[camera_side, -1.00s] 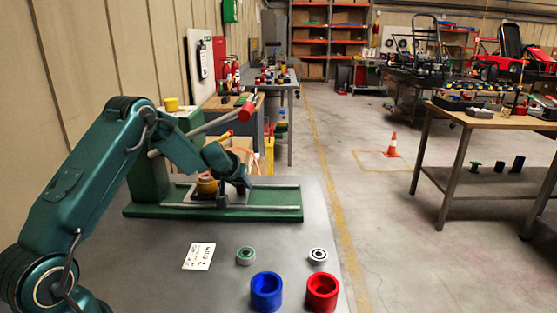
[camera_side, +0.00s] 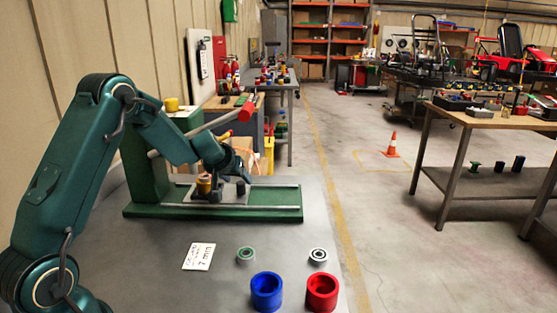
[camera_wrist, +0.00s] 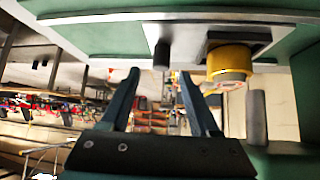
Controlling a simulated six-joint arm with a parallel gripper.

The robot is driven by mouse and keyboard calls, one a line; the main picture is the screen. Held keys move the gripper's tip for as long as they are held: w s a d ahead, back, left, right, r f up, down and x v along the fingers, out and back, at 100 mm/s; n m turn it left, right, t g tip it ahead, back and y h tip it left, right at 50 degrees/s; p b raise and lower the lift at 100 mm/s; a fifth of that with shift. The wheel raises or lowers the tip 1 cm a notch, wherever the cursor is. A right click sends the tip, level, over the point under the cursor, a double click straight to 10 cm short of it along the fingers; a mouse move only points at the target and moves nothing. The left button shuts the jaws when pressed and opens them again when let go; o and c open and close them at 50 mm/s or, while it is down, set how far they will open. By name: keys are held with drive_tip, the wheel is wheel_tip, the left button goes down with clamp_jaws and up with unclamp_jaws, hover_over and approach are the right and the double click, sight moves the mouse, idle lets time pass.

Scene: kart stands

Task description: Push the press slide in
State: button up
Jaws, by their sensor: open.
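The green press (camera_side: 148,165) stands at the back of the grey bench, with a long base and rails. Its slide plate (camera_side: 232,197) lies between the rails and carries a brass-yellow cylinder (camera_side: 204,185) and a short dark peg (camera_side: 240,187). My gripper (camera_side: 228,170) is open and empty just above the slide, right of the cylinder. In the wrist view its fingers (camera_wrist: 158,76) are spread, with the dark peg (camera_wrist: 162,52) beyond the gap between them. The brass cylinder (camera_wrist: 229,60) is right of the fingers. Contact with the peg cannot be told.
The red-tipped press lever (camera_side: 246,111) reaches out above the slide. A blue cup (camera_side: 266,289), a red cup (camera_side: 322,290), two small ring-shaped parts and a note card (camera_side: 199,256) lie on the front bench. The bench between card and press is clear.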

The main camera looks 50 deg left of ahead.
sight(238, 185)
idle(0.3)
drive_tip(key=a+t+y, duration=0.1)
drive_tip(key=a+y, duration=0.1)
drive_tip(key=a, duration=0.1)
drive_tip(key=shift+s+a+r, duration=0.15)
drive_tip(key=shift+a, duration=0.05)
drive_tip(key=shift+a+t, duration=0.5)
drive_tip(key=shift+t, duration=0.2)
drive_tip(key=shift+m+t, duration=0.4)
drive_tip(key=shift+d+f+m+t+h, duration=0.25)
drive_tip(key=shift+d+m+t+h, duration=0.35)
drive_tip(key=shift+t, duration=0.3)
drive_tip(key=shift+s+d+f+m+t+h, duration=0.2)
drive_tip(key=shift+s+d+f+m+h, duration=0.15)
drive_tip(key=shift+d+f+h, duration=0.2)
drive_tip(key=shift+s+d+f+m+t+h, duration=0.25)
drive_tip(key=shift+d+f+m+h, duration=0.15)
drive_tip(key=shift+d, duration=0.2)
drive_tip(key=shift+x, duration=2.5)
drive_tip(key=shift+f, duration=0.1)
drive_tip(key=shift+c, duration=0.4)
clamp_jaws()
